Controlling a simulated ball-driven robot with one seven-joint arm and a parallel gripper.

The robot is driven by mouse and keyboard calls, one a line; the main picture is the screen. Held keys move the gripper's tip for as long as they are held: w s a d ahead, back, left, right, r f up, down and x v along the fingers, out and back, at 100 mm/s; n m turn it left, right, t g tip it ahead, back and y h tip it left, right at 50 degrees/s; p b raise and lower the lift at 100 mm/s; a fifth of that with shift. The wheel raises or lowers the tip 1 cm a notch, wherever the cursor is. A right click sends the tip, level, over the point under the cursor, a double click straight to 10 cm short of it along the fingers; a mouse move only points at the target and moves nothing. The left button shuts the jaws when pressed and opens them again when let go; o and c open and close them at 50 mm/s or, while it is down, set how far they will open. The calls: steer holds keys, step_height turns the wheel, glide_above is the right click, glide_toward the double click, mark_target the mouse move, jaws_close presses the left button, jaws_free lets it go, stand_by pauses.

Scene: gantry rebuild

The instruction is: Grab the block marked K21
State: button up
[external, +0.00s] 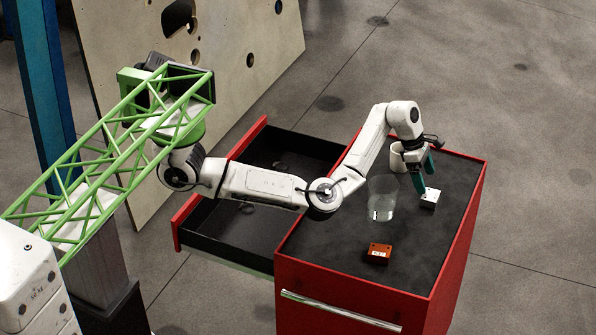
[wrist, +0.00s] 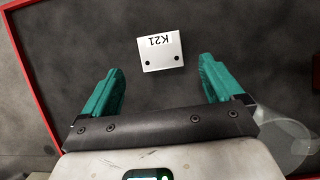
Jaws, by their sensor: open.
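The block marked K21 (wrist: 160,53) is white, with its label upside down in the wrist view and two dark holes in its top. It lies on the black cabinet top, and in the external view the white block (external: 430,198) is near the right side. My gripper (wrist: 160,82) has its teal fingers spread wide, with nothing between them. The block lies just beyond the fingertips in the wrist view, roughly centred between them. In the external view my gripper (external: 424,180) is above and close to the block; the exact gap is hard to tell.
A clear glass (external: 382,198) stands just left of the white block. An orange block (external: 378,253) lies nearer the front. The red cabinet (external: 455,262) has an open drawer (external: 215,243) at left.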

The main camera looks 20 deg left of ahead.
mark_target(430, 195)
steer(key=shift+x, duration=3.05)
steer(key=shift+r, duration=0.1)
steer(key=c, duration=1.2)
